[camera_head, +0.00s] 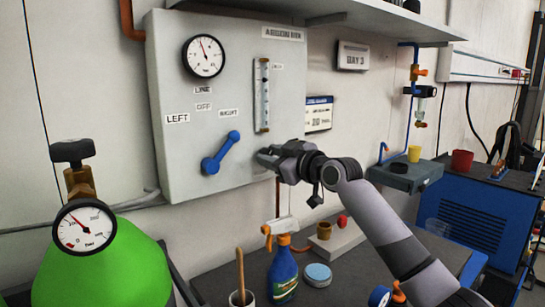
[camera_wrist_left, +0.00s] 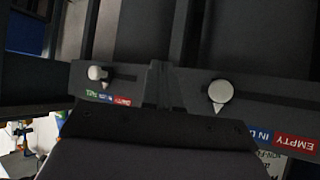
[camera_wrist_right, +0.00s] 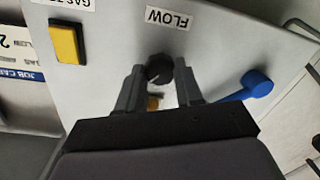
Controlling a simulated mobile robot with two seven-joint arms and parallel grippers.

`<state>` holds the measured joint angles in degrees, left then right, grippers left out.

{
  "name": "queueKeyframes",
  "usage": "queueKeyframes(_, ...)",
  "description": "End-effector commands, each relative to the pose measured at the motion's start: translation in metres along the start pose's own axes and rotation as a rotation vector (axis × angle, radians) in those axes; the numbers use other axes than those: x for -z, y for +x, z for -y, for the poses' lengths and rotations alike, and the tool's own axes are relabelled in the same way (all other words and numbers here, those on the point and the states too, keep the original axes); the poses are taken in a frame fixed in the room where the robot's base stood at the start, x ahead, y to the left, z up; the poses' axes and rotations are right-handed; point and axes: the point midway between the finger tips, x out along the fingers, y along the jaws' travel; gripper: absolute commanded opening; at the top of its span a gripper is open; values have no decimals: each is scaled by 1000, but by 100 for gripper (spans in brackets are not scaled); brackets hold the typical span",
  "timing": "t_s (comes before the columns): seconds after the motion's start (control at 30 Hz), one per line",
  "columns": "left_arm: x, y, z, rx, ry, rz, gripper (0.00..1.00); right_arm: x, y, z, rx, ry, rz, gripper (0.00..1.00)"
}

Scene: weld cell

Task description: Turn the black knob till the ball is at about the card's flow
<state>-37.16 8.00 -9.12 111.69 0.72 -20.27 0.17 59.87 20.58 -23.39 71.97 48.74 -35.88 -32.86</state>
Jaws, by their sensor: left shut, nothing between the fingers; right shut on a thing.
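My right gripper (camera_head: 268,157) is at the grey panel's lower right. In the right wrist view its fingers (camera_wrist_right: 158,88) are closed around the black knob (camera_wrist_right: 158,68), just by the FLOW label (camera_wrist_right: 167,17). The knob is hidden behind the gripper in the head view. The upright flow tube (camera_head: 262,95) is on the panel above the gripper. Its ball is too small to place surely. The job card (camera_head: 318,114) hangs on the wall right of the panel; its writing is too small to read surely. My left gripper (camera_wrist_left: 162,85) shows shut and empty in the left wrist view.
A blue lever (camera_head: 222,152) is on the panel left of the gripper, below a round gauge (camera_head: 204,56). A yellow button (camera_wrist_right: 68,42) is near the knob. A green cylinder (camera_head: 105,270) stands at the left. A spray bottle (camera_head: 283,272) stands on the bench below.

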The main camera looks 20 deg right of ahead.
Motion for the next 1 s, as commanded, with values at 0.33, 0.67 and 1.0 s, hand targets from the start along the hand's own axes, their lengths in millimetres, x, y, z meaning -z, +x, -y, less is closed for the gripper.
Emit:
queueKeyframes(0.33, 0, 0, 0, 0, 0, 0, 0, 0, 0, 0, 0, 2, 0, 61)
queueKeyframes(0.67, -3, 2, 0, 0, 0, 0, 0, -2, -10, 0, -1, 1, 0, 61)
queueKeyframes(1.0, -10, 8, 0, 0, 0, 0, 0, -2, -50, 0, -1, -1, 1, 61)
